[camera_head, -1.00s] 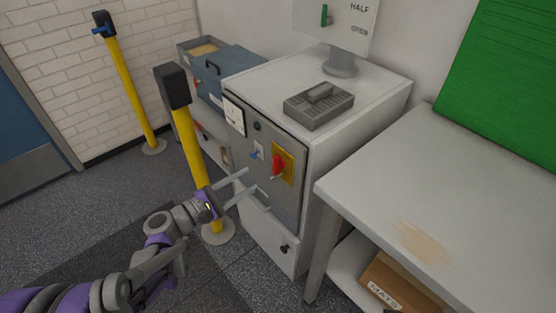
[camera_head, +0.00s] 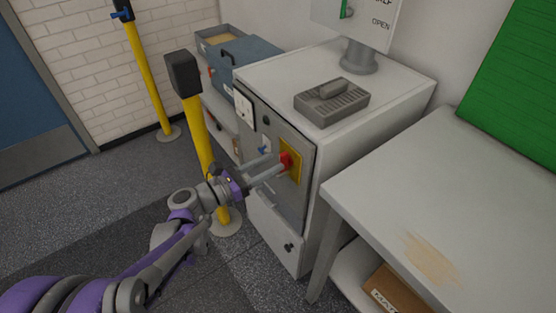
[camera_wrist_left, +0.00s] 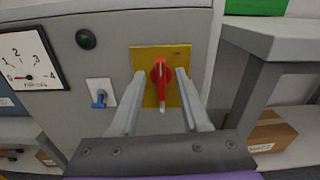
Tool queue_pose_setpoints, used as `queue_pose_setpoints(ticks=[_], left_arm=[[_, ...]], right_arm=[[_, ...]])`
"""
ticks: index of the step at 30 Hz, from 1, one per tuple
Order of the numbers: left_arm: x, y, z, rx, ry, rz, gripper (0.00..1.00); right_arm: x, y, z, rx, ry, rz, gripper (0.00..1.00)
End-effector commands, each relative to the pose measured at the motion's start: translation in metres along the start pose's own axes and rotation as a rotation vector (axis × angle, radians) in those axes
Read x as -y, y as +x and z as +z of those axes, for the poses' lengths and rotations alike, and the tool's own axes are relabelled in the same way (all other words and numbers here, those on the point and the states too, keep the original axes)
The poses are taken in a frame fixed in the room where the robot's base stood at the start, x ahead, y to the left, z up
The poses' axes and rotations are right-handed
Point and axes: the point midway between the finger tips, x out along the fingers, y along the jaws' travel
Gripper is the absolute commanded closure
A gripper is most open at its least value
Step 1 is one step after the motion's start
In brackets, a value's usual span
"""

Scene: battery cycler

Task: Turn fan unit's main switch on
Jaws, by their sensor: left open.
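The fan unit (camera_head: 272,203) is a pale cabinet with a grey front panel. Its main switch is a red rotary handle (camera_head: 286,161) on a yellow plate (camera_head: 296,160). In the left wrist view the red handle (camera_wrist_left: 160,76) stands upright with a pale tip at its lower end, on the yellow plate (camera_wrist_left: 147,56). My left gripper (camera_head: 275,162) is open, with one finger on each side of the handle. In the left wrist view the left gripper (camera_wrist_left: 158,88) shows gaps between the fingers and the handle. My right gripper is not in view.
A small blue toggle (camera_wrist_left: 100,99), a dark round button (camera_wrist_left: 86,39) and a dial gauge (camera_wrist_left: 28,62) sit left of the switch. A grey table (camera_head: 440,190) stands close on the right. A yellow post (camera_head: 199,135) stands just left of the cabinet.

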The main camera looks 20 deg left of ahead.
Motion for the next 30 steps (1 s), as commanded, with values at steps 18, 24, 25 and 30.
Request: queue_pose_setpoints(ticks=[18, 24, 25, 30], left_arm=[[0.0, 0.03, 0.0, 0.0, 0.001, 0.0, 0.61], [0.0, 0.03, 0.0, 0.0, 0.001, 0.0, 0.97], [0.0, 0.03, 0.0, 0.0, 0.001, 0.0, 1.0], [0.0, 0.03, 0.0, -0.001, 0.001, 0.0, 1.0]], right_arm=[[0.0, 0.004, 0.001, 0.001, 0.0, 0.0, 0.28], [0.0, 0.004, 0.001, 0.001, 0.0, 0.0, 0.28], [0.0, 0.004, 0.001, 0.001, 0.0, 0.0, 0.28], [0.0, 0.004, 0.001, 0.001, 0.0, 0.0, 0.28]])
